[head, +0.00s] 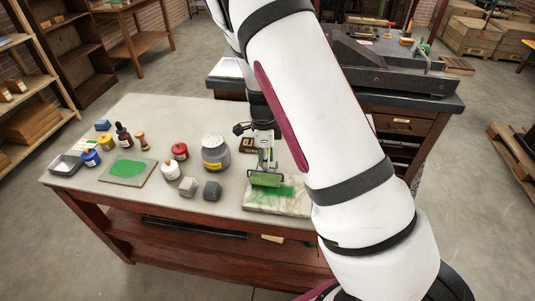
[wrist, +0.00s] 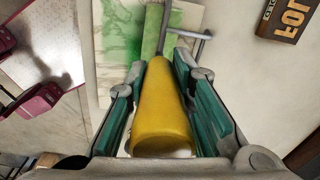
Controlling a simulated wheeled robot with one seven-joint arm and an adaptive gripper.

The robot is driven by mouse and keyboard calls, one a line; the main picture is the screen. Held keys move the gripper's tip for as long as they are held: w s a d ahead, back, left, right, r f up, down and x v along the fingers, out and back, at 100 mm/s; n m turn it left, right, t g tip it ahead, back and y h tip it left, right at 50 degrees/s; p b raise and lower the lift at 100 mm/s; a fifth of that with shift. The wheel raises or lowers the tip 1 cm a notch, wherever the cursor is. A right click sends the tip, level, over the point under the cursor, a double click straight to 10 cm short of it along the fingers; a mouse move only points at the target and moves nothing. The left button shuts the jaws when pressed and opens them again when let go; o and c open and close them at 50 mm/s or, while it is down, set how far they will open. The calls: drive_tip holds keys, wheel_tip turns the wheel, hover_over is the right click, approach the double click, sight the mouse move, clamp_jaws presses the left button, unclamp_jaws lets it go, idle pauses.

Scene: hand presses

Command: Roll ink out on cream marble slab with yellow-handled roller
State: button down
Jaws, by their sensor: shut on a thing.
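My gripper (wrist: 163,115) is shut on the yellow handle (wrist: 165,105) of the roller, which runs between its teal finger pads in the wrist view. In the head view the roller's green-inked drum (head: 265,180) is over the cream marble slab (head: 290,207), at its back left part. I cannot tell for sure whether the drum touches the slab. A green ink smear (head: 285,191) shows on the slab beside the drum. The slab also shows in the wrist view (wrist: 188,20), with green streaks to the left of the roller's rod. My arm hides the slab's right end in the head view.
A board with green ink (head: 128,172) lies further left. A dark lettered block (wrist: 291,18) lies near the slab.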

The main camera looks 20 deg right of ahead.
drive_tip(key=s+a+p, duration=0.4)
drive_tip(key=s, duration=0.2)
drive_tip(key=shift+s+a, duration=0.2)
drive_tip(key=shift+s, duration=0.1)
idle(0.7)
wheel_tip(320, 180, up, 4)
drive_tip(key=shift+p, duration=0.65)
drive_tip(key=shift+w, duration=0.1)
